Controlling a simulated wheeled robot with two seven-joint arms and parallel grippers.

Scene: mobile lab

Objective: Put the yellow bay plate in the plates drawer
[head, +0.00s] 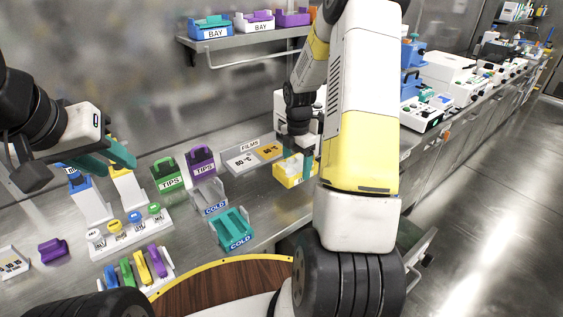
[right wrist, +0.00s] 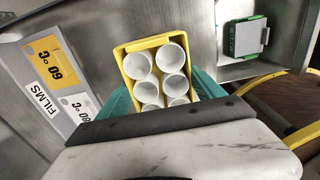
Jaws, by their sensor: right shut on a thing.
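The yellow bay plate, a yellow box with several white round wells (right wrist: 155,70), is between the teal fingers of my right gripper (right wrist: 165,90) in the right wrist view. In the head view the yellow plate (head: 290,173) shows at the counter's front edge, partly behind my right arm. My right gripper (head: 306,166) is shut on it. My left gripper (head: 105,158) is at the left above the counter, empty, its teal fingers apart.
A FILMS holder (head: 241,161) lies beside the plate. Teal (head: 233,230) and grey COLD holders, TIPS boxes (head: 168,178) and a rack of colored caps (head: 125,235) stand on the counter. BAY boxes (head: 210,27) are on the shelf above. The floor at right is clear.

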